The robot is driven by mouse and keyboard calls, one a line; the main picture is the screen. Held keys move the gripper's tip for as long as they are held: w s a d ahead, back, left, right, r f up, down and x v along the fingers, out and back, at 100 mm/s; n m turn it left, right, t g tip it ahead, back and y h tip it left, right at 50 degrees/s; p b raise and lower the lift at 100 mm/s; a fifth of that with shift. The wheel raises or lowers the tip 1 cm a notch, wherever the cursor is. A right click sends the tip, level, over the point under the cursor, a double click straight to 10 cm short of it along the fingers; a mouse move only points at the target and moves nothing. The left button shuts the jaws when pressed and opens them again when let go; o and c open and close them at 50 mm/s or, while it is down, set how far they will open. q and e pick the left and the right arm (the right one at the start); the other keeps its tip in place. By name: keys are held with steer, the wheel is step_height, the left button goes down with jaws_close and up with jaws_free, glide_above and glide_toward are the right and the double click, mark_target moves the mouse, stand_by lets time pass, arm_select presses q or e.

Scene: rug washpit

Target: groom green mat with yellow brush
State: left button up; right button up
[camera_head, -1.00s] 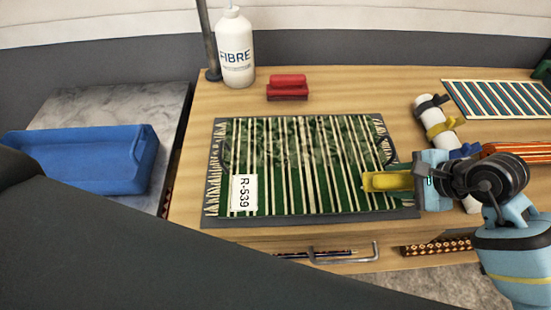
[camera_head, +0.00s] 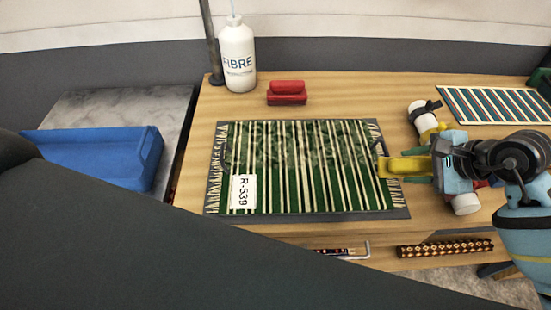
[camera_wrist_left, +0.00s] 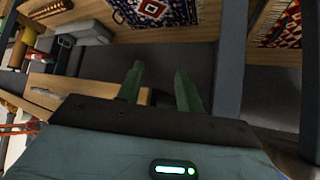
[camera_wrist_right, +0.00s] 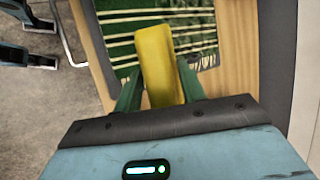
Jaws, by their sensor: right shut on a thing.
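The green mat (camera_head: 325,180) with cream and dark stripes lies on a grey board (camera_head: 398,213) on the wooden table. A white tag reading R-539 (camera_head: 244,191) is on its left part. Its upper middle looks ruffled and paler. My right gripper (camera_head: 430,164) is shut on the yellow brush (camera_head: 408,166), at the mat's right edge. In the right wrist view the yellow brush (camera_wrist_right: 157,65) sits between the fingers, over the mat (camera_wrist_right: 120,35). I cannot tell whether its bristles touch the mat. My left gripper (camera_wrist_left: 160,88) shows only in its wrist view, fingers apart and empty.
A red brush (camera_head: 287,93) and a white FIBRE bottle (camera_head: 238,55) stand behind the mat. A blue tray (camera_head: 95,155) is at left. A white roll with straps (camera_head: 421,117) and a striped mat (camera_head: 490,103) lie at right. My dark arm covers the lower left.

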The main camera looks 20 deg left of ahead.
mark_target(427, 166)
steer(key=shift+a+r, duration=0.1)
steer(key=shift+r, duration=0.8)
steer(key=shift+f, duration=0.1)
steer(key=shift+s+d+f+m+t+h, duration=0.15)
steer(key=shift+d+m+t+h, duration=0.3)
steer(key=shift+m, duration=0.55)
steer(key=m, duration=0.1)
steer(key=d+m+t+h, duration=0.1)
steer(key=m, duration=0.1)
steer(key=shift+s+d+r+t, duration=0.25)
steer(key=shift+d, duration=0.05)
steer(key=d+m+h, duration=0.1)
steer(key=m, duration=0.1)
steer(key=d+r+m+h, duration=0.1)
steer(key=m+h, duration=0.1)
steer(key=d+r+m+t+h, duration=0.1)
steer(key=m, duration=0.1)
steer(key=shift+s+m+h, duration=0.25)
steer(key=shift+s+m, duration=0.05)
steer(key=shift+s, duration=0.05)
